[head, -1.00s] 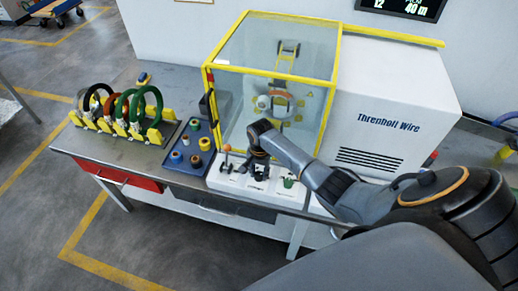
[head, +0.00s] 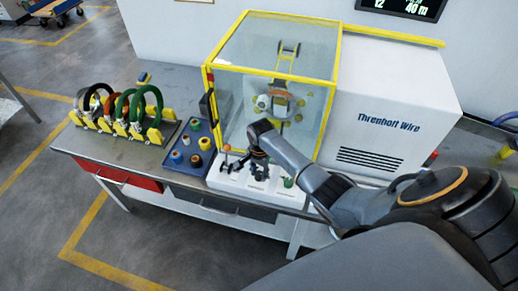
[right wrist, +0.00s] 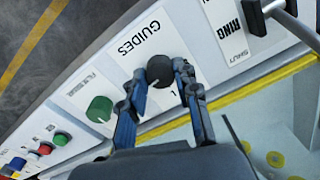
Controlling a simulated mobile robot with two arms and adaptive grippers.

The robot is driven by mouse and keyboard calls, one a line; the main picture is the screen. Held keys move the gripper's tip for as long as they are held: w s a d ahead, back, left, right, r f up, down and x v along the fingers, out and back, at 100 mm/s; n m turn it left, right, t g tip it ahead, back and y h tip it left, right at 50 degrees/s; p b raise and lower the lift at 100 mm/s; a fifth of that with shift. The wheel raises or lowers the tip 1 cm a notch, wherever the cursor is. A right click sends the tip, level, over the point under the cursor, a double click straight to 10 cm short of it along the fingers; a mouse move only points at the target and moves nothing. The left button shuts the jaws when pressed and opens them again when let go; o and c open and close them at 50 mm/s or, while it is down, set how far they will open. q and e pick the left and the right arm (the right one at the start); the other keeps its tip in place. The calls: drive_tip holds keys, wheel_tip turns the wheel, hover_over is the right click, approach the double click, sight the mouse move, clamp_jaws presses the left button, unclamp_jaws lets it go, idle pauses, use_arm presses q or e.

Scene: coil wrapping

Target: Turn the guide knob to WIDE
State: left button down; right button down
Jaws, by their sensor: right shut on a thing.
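The guide knob (right wrist: 160,71) is round and black, with a pale pointer line, and sits on a white plate marked GUIDES (right wrist: 143,40) in the right wrist view. The line points toward the picture's lower left; the position marks are mostly hidden by my fingers, so I cannot read its setting. My right gripper (right wrist: 161,80) is shut on the knob, one finger on each side. In the head view my right gripper (head: 258,164) is low at the machine's front panel and hides the knob. My left gripper is not in view.
A green knob (right wrist: 100,109) is close beside the guide knob, with coloured buttons beyond it. A lever (head: 226,158) stands left of my gripper. The clear yellow-framed guard (head: 235,82) rises behind. A blue tray (head: 183,164) and a coil rack (head: 120,133) are to the left.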

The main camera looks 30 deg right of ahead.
sight(260, 174)
drive_tip(key=c, duration=1)
unclamp_jaws()
drive_tip(key=shift+r, duration=0.1)
wheel_tip(260, 174, up, 12)
drive_tip(key=shift+s+d+f, duration=0.1)
